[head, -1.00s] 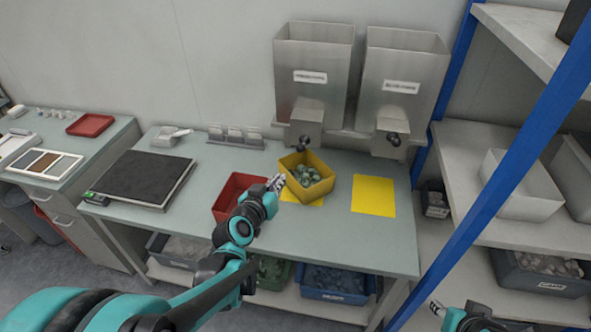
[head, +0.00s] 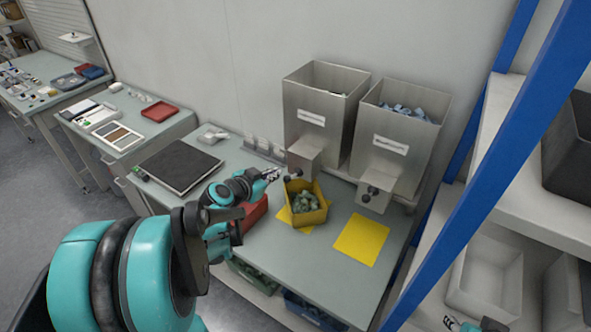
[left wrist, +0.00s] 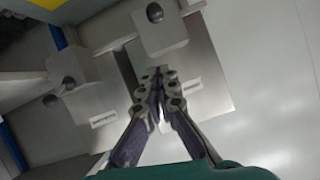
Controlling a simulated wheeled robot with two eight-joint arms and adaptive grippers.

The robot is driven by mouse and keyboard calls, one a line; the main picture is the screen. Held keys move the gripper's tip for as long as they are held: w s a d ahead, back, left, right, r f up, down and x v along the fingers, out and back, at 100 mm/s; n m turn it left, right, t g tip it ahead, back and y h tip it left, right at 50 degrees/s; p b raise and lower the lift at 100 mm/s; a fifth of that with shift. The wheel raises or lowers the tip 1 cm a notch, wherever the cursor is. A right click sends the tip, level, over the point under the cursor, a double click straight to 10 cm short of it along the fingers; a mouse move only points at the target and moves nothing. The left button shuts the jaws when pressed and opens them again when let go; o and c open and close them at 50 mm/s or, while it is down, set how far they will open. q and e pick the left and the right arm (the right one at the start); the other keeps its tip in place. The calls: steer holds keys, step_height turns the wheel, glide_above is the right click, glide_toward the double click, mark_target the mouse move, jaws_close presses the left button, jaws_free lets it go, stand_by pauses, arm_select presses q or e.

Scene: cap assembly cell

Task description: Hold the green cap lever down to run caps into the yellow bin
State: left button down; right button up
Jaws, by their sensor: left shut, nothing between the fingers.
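The yellow bin (head: 318,217) stands askew on a yellow mat below the left steel dispenser (head: 313,122), with many green caps (head: 307,201) inside. A dark round lever knob (head: 294,175) sticks out of that dispenser's outlet box, above the bin. My left gripper (head: 275,173) is shut and empty, just left of this knob; I see no clear contact. In the left wrist view its closed fingertips (left wrist: 158,76) lie in front of a dispenser, below a dark knob (left wrist: 155,13). My right gripper (head: 452,322) is only partly in view at the lower right edge.
A second dispenser (head: 395,138) with blue pieces and its own knob (head: 374,190) stands to the right, above an empty yellow mat (head: 362,239). A red bin (head: 255,212) is partly behind my left arm. A blue shelf post (head: 470,180) rises at the right.

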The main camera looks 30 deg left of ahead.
arm_select(q)
steer(key=shift+s+a, duration=0.1)
steer(key=shift+a, duration=0.05)
steer(key=shift+a, duration=0.1)
steer(key=b, duration=0.2)
glide_above(292, 177)
steer(key=s, duration=0.4)
step_height(292, 177, down, 4)
step_height(292, 177, down, 4)
steer(key=shift+s+r+b, duration=0.1)
steer(key=shift+b, duration=0.3)
